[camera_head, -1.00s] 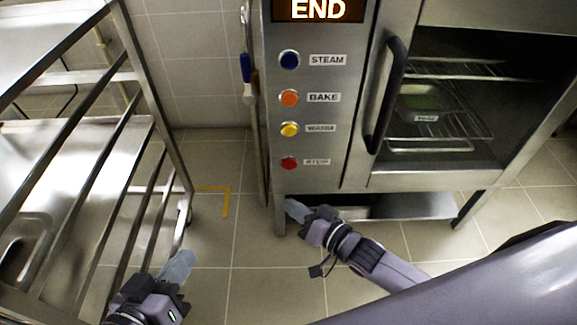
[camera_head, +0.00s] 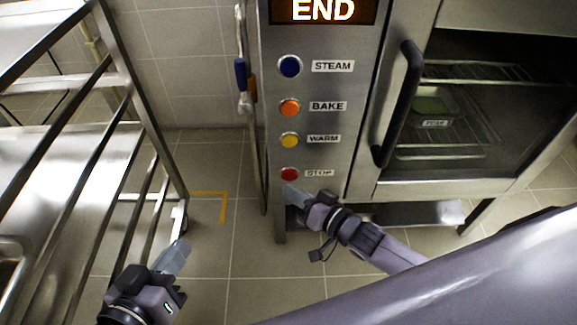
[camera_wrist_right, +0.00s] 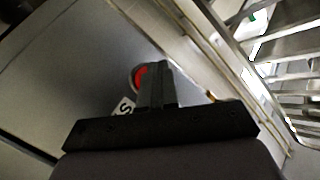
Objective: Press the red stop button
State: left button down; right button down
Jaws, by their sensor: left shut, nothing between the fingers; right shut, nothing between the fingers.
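The red stop button (camera_head: 289,174) is the lowest of a column of buttons on the steel oven panel, beside a label reading STOP. My right gripper (camera_head: 290,192) is shut and empty, its fingertips just below the button in the head view. In the right wrist view the red button (camera_wrist_right: 141,76) shows partly behind the shut fingers (camera_wrist_right: 157,82), so whether they touch it cannot be told. My left gripper (camera_head: 176,257) is shut and empty, low over the floor by the rack, far from the panel.
Above the stop button are the yellow WARM (camera_head: 290,140), orange BAKE (camera_head: 290,108) and blue STEAM (camera_head: 290,66) buttons. A display (camera_head: 323,11) reads END. The oven door handle (camera_head: 398,104) stands out at right. A steel rack (camera_head: 150,130) stands at left, with open floor between.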

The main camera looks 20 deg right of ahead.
jog(key=shift+w+d, duration=0.1)
jog(key=shift+w, duration=0.25)
dwell(0.4)
dwell(1.2)
jog(key=shift+w+d, duration=0.15)
jog(key=shift+w, duration=0.2)
